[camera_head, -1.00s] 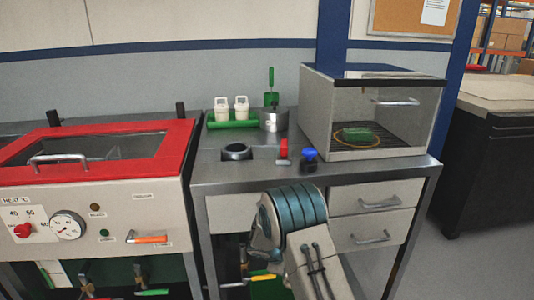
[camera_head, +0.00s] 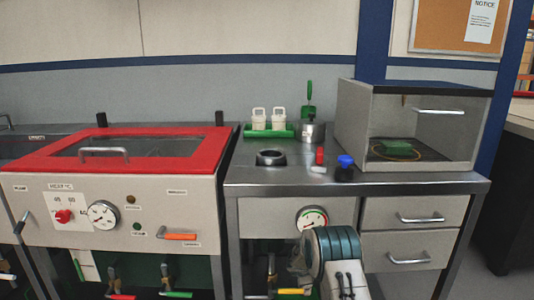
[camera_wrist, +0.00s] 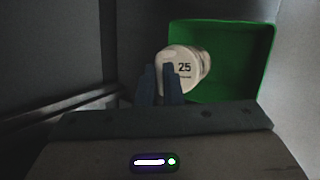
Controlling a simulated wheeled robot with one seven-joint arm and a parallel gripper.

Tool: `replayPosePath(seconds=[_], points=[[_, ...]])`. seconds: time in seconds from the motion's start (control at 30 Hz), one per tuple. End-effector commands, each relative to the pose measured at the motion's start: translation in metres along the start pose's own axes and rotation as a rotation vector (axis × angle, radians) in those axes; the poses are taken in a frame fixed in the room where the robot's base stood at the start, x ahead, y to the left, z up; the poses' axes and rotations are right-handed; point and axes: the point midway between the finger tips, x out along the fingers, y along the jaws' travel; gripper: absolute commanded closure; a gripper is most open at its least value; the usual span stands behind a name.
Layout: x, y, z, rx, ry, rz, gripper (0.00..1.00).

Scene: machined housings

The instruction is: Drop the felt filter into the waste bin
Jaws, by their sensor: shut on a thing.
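In the wrist view my gripper (camera_wrist: 160,85) is shut on a round, whitish disc marked "25", which I take to be the felt filter (camera_wrist: 184,68). The disc sits at the fingertips, its printed face towards the camera. Beyond it is an open green bin (camera_wrist: 262,75), seen from above. The disc overlaps the bin's left side in the picture; its height above the bin is hard to tell. In the head view my arm reaches down in front of the bench, and the gripper and disc cannot be made out.
The steel bench (camera_head: 410,183) carries a clear-fronted cabinet (camera_head: 350,125), a green rack (camera_head: 268,133) with white containers, and a blue-capped item (camera_head: 346,162). Drawers (camera_head: 416,212) are beside my arm. A red-framed heating unit (camera_head: 25,165) stands left. Dark walls flank the bin closely in the wrist view.

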Motion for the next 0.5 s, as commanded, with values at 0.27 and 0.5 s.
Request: replayPosePath(seconds=[0.27,0.5], points=[[0.029,-0.019,-0.012,0.0,0.001,0.0,1.0],[0.034,-0.022,-0.014,0.0,0.001,0.001,1.0]])
